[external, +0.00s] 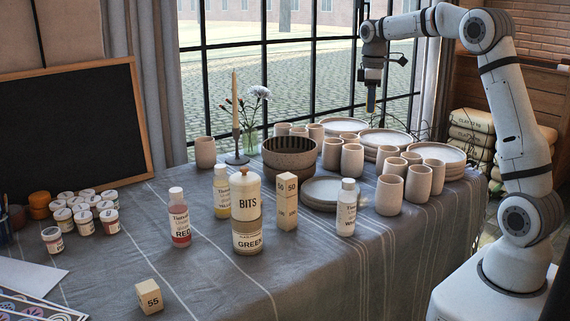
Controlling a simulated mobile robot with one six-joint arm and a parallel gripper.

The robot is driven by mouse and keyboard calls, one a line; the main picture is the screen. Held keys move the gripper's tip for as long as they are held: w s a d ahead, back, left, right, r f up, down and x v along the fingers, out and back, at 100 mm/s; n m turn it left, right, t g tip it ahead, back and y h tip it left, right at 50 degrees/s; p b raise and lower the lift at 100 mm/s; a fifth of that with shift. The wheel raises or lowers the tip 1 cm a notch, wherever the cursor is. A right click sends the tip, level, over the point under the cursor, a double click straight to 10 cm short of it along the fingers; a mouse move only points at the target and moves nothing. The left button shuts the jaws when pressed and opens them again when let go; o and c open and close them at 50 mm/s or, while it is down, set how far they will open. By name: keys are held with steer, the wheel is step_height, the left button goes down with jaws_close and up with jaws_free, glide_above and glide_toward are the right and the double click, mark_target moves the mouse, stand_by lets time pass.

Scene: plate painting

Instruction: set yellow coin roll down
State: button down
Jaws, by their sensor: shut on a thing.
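My gripper (371,88) is raised high above the back right of the table, in front of the window, pointing down.
Plate stacks (385,137) and several clay cups (390,194) crowd the table's right side. A bowl (289,158), a candle holder (237,157), bottles (180,218) and a BITS jar (246,197) stand mid-table.

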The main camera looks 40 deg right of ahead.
steer(key=r, duration=0.3)
steer(key=shift+w+a, duration=0.1)
steer(key=shift+a, duration=0.2)
steer(key=w+a+n, duration=0.2)
steer(key=a, duration=1)
steer(key=n, duration=0.8)
glide_above(236, 284)
step_height(236, 284, down, 28)
steer(key=shift+f, duration=0.2)
